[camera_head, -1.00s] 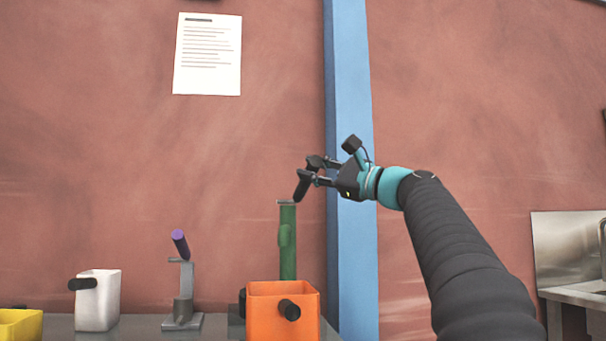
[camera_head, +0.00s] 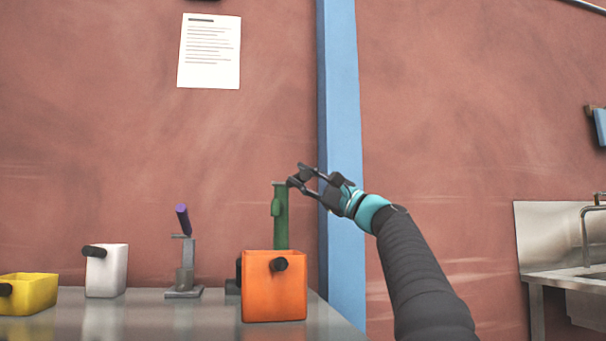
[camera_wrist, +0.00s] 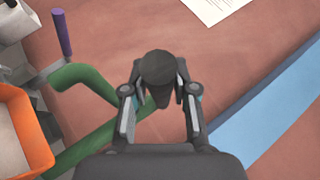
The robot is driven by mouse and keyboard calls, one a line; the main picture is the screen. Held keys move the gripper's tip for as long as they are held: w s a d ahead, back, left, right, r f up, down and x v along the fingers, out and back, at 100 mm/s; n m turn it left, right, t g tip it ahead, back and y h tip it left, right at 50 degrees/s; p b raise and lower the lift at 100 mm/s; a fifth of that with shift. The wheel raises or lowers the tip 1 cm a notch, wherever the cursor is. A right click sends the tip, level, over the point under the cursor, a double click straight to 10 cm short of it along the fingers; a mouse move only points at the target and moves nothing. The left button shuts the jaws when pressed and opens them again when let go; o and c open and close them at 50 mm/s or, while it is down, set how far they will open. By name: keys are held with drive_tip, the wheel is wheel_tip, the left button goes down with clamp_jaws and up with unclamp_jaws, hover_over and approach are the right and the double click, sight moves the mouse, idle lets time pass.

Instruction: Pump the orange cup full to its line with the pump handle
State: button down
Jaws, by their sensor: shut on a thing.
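The orange cup (camera_head: 272,290) stands upright on the table, in front of the green pump (camera_head: 281,215). My gripper (camera_head: 297,178) is at the top of the pump, to the right of its post. In the wrist view my gripper (camera_wrist: 160,98) is shut on the black pump handle (camera_wrist: 158,68), seen nearly end-on. The green post and curved spout (camera_wrist: 85,82) show to its left. The wrist view also shows part of the orange cup (camera_wrist: 38,140) at the left edge, with a pale grey inside. Its fill line and level cannot be made out.
A grey pump with a purple handle (camera_head: 183,220) stands left of the green one. A white cup (camera_head: 107,272) and a yellow container (camera_head: 30,293) stand farther left. A blue pillar (camera_head: 342,130) is behind my arm. A sink (camera_head: 575,270) is at the right.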

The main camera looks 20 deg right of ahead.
drive_tip(key=shift+d, duration=0.1)
drive_tip(key=c, duration=0.9)
unclamp_jaws()
drive_tip(key=shift+d, duration=0.1)
drive_tip(key=shift+a, duration=0.2)
drive_tip(key=v, duration=1.2)
